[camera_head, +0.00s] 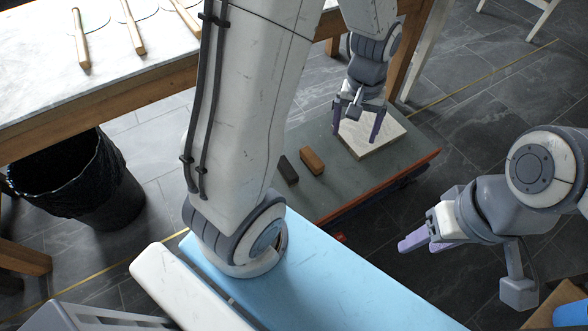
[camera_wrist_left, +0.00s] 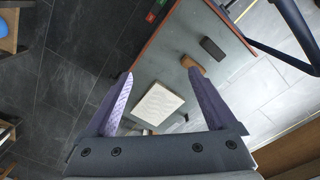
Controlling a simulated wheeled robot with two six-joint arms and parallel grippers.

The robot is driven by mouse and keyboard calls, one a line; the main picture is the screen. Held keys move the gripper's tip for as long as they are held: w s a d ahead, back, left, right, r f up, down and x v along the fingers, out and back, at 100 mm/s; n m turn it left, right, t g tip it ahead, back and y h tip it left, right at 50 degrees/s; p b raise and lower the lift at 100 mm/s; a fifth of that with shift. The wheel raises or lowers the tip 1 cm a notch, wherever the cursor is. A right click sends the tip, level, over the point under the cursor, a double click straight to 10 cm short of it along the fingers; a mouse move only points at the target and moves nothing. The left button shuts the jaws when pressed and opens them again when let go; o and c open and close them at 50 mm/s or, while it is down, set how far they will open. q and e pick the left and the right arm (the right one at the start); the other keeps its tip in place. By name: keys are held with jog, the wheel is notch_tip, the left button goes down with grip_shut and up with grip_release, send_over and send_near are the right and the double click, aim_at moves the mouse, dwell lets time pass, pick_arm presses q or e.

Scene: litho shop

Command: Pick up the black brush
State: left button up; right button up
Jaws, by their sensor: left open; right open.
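The black brush (camera_head: 288,170), a small dark block, lies on a low grey-green platform (camera_head: 330,196) beside a brown block (camera_head: 312,161). In the left wrist view the black brush (camera_wrist_left: 213,48) is at the upper right, beyond the right finger, next to the brown block (camera_wrist_left: 190,63). My left gripper (camera_head: 358,124) is open and empty, with its purple fingers pointing down over the pale square slab (camera_head: 378,141). It is to the right of the black brush and apart from it. My right gripper (camera_head: 428,240) is open and empty, off the platform's right side.
A pale-topped table (camera_head: 120,75) with several wooden-handled tools stands at the upper left. A black-lined bin (camera_head: 90,190) is below it. The platform has a red edge (camera_head: 390,187). Bare platform lies in front of the blocks. My own arm crosses the middle of the head view.

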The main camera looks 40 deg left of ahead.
pick_arm(q)
jog(key=w+a+f+n+b, duration=0.2)
jog(key=a+f+n+b, duration=0.15)
jog(key=a+f, duration=0.5)
jog(key=w+a+f+n+b, duration=0.15)
jog(key=a+f+b, duration=0.35)
jog(key=f, duration=0.6)
jog(key=n+b, duration=0.4)
jog(key=b, duration=0.1)
send_near(287, 167)
jog(key=shift+d, duration=0.2)
jog(key=shift+a+f, duration=0.15)
jog(key=shift+f, duration=0.2)
notch_tip(287, 167, down, 5)
jog(key=shift+r+b, duration=0.2)
jog(key=shift+b, duration=0.65)
notch_tip(287, 167, down, 5)
jog(key=b, duration=0.3)
jog(key=shift+f, duration=0.15)
pick_arm(e)
notch_tip(287, 167, down, 21)
